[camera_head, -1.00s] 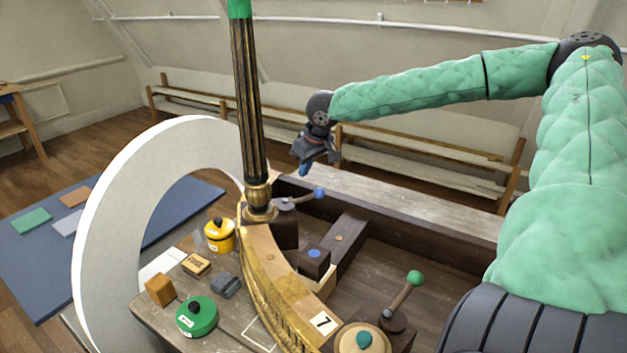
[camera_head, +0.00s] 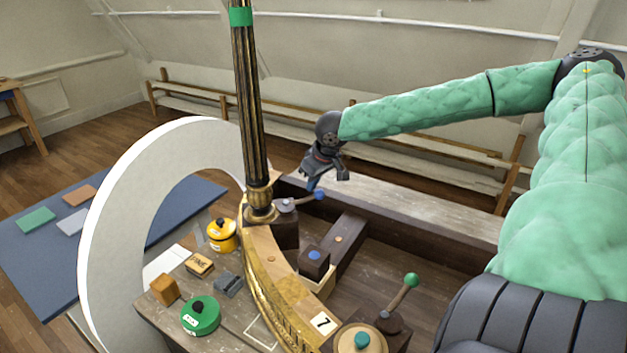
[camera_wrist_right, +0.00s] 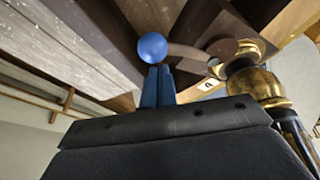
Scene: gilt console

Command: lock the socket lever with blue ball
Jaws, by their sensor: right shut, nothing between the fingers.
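The lever with the blue ball (camera_head: 320,195) is mounted on a dark wood block at the foot of a black and gilt column (camera_head: 250,110). Its arm points to the right, away from the column. In the right wrist view the ball (camera_wrist_right: 152,48) is just beyond the fingertips, with its arm running right to a round pivot (camera_wrist_right: 222,48). My right gripper (camera_head: 312,185) has its blue fingers shut and empty, close beside the ball. The fingers (camera_wrist_right: 158,72) reach the ball's lower edge in the wrist view; I cannot tell if they touch. My left gripper is out of view.
A second lever with a green ball (camera_head: 411,280) stands at the front right. A dark block with a blue dot (camera_head: 314,258) sits between the levers. A curved gilt rail (camera_head: 268,285) and a large white ring (camera_head: 100,215) lie to the left. A wooden ledge (camera_head: 400,203) runs behind.

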